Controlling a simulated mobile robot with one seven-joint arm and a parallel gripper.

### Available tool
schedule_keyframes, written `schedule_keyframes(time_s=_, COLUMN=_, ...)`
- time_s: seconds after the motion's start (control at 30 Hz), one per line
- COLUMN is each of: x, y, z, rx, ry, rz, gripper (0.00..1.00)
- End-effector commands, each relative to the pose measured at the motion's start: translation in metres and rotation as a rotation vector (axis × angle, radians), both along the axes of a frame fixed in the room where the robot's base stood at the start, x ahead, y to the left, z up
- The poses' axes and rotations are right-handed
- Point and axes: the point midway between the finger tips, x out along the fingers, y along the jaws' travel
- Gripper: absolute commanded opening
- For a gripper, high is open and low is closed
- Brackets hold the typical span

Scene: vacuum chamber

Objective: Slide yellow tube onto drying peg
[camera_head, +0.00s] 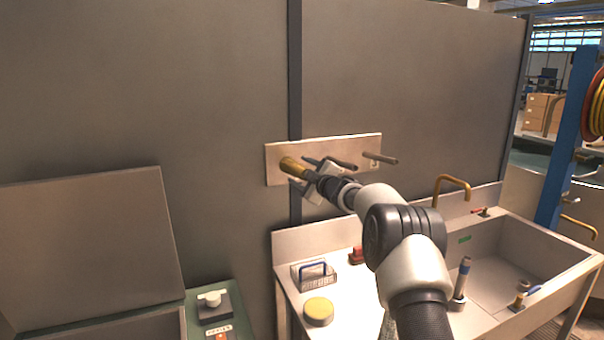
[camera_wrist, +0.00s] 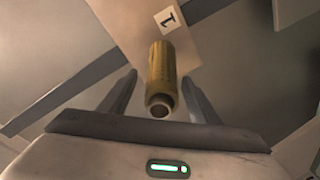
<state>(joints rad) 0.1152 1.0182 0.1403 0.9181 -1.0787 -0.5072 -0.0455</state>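The yellow tube (camera_head: 293,166) sticks out from the left part of the pale peg board (camera_head: 275,158) on the wall. A peg inside it cannot be made out. In the wrist view the tube (camera_wrist: 162,72) lies between my fingers, its round near end facing me. Two bare dark pegs show on the board: a middle one (camera_head: 341,163) and a right one (camera_head: 384,158).
Below is a sink bench (camera_head: 345,300) with a wire basket (camera_head: 314,275), a round yellow-topped item (camera_head: 318,311) and a basin (camera_head: 515,265). A brass faucet (camera_head: 453,182) rises behind the basin. An open lid (camera_head: 90,245) stands at left. A label "1" (camera_wrist: 169,19) is on the board.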

Motion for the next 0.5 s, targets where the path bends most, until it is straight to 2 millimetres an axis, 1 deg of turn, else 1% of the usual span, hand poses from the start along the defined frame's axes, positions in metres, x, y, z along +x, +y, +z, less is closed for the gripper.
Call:
schedule_keyframes(time_s=0.33, x=-0.002, y=-0.001, z=-0.001, rx=0.000, ry=0.002, rz=0.000, gripper=0.59)
schedule_keyframes(time_s=0.43, x=-0.008, y=-0.005, z=-0.002, rx=0.000, ry=0.002, rz=-0.001, gripper=0.59)
schedule_keyframes(time_s=0.5, x=-0.015, y=-0.009, z=-0.002, rx=0.001, ry=0.002, rz=-0.002, gripper=0.59)
